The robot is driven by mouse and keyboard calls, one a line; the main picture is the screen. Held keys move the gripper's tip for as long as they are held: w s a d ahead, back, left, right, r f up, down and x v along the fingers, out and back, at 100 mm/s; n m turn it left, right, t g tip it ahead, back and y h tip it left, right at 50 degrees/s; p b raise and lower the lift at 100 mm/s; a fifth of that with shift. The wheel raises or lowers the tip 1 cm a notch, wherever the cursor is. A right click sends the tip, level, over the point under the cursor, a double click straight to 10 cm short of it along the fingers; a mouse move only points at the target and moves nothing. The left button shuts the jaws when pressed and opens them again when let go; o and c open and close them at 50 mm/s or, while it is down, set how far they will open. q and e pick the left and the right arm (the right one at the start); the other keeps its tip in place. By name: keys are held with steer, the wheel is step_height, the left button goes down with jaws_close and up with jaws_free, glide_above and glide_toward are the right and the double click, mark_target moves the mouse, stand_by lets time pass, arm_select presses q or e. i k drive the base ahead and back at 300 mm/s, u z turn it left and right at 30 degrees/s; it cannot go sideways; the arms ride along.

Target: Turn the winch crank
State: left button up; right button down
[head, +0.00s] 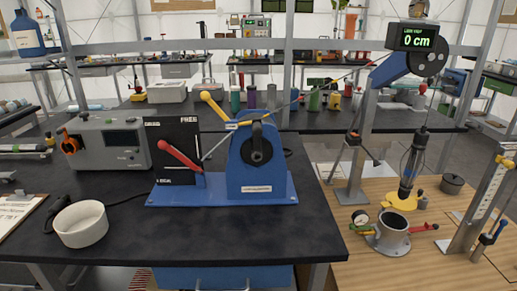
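The winch (247,180) stands on the black bench near the middle of the head view. It has a blue base plate and a blue housing. A round black hub (257,150) is on the front of the housing, with a dark arm at its top that seems to be the crank. A red lever (180,155) slants across a black panel (172,135) lettered "FREE" at upper right. Neither of my grippers shows.
A line runs up right to a blue boom pulley with a display (417,38) reading 0 cm. A caged clear tube (412,160) hangs above a grey pot (392,230). A white bowl (81,224) and grey instrument (115,143) stand left. The bench front is clear.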

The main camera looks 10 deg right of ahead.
mark_target(256, 151)
steer(key=k, duration=0.55)
steer(key=u, duration=0.85)
steer(key=i, duration=1.2)
steer(key=z, duration=2.15)
